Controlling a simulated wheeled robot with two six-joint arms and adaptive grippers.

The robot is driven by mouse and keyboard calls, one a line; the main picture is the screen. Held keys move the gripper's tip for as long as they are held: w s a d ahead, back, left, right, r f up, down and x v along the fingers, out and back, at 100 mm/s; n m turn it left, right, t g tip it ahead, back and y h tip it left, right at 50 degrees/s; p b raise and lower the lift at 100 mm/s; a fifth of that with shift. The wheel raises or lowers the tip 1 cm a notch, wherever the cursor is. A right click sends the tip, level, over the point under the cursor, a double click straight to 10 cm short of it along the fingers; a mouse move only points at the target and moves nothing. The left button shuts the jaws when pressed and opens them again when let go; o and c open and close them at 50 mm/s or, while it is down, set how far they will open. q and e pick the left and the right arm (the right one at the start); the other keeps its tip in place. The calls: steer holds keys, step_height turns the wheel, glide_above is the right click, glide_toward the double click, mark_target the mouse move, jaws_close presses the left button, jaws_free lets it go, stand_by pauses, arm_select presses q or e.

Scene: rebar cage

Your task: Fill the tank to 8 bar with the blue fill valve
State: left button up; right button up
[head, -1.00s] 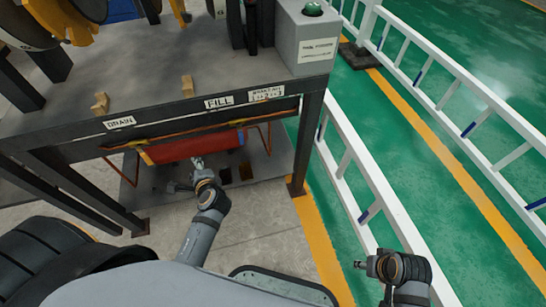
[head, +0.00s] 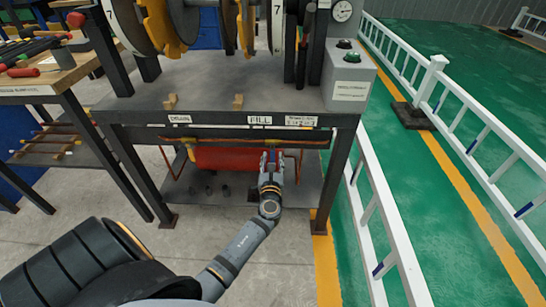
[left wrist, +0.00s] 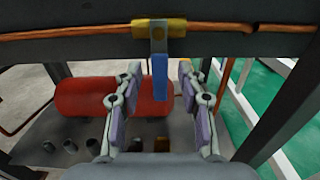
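The blue fill valve handle (left wrist: 159,76) hangs straight down from a brass valve body (left wrist: 160,28) on a copper pipe, in the left wrist view. My left gripper (head: 271,156) is under the bench edge, below the FILL label (head: 260,120). In the left wrist view its two fingers are open, one on each side of the handle, with gaps on both sides. The red tank (head: 222,158) lies on the lower shelf behind the gripper. A round white gauge (head: 342,11) stands at the top right; its reading is too small to tell. My right gripper is out of view.
The bench's front beam (left wrist: 60,50) and copper pipe run close above the fingers. A DRAIN label (head: 179,119) is further left. A grey box with a green button (head: 345,43) stands on the bench's right. White railings (head: 390,225) run along the right side.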

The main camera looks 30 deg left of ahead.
arm_select(q)
steer(key=shift+x, duration=1.1)
jaws_close()
